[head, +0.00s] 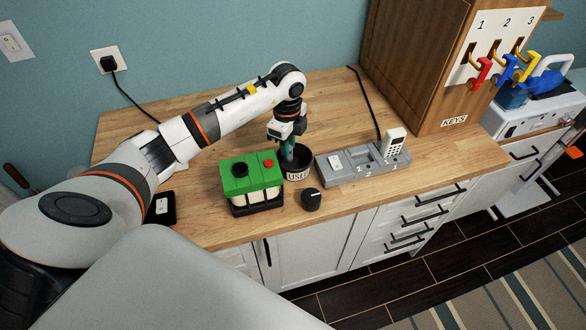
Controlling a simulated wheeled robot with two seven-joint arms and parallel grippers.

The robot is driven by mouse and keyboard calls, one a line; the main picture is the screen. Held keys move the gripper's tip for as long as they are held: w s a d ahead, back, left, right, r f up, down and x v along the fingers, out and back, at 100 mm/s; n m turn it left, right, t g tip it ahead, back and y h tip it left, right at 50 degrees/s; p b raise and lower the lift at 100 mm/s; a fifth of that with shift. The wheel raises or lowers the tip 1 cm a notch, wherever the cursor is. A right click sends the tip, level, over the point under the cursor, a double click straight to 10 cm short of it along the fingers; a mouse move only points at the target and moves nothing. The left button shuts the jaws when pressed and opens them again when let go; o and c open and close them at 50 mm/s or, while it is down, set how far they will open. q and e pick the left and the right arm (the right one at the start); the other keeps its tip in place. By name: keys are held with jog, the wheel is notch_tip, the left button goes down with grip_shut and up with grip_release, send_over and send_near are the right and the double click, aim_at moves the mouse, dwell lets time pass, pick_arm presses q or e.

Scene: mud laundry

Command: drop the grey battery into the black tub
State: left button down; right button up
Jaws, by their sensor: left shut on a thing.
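The black tub (297,173), with a white label reading "USED", stands on the wooden counter. My left gripper (288,154) points down into the tub's opening from above. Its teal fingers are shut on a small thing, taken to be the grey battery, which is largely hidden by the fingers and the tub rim. No other loose grey battery is clear on the counter. My right gripper is not in view.
A green-topped box (250,176) with a red button stands left of the tub, and a black knob (311,199) in front. A grey numbered dock (348,164) with a white handset (395,145) is at right. A wooden key cabinet (420,70) stands behind.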

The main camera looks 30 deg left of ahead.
pick_arm(q)
jog(key=shift+f, duration=0.45)
jog(key=shift+r, duration=0.1)
jog(key=c, duration=1.1)
grip_release()
jog(key=shift+c, duration=0.2)
jog(key=shift+r, duration=0.1)
jog(key=shift+r, duration=0.3)
notch_tip(320, 180, up, 11)
jog(key=b, duration=0.2)
jog(key=shift+b, duration=0.35)
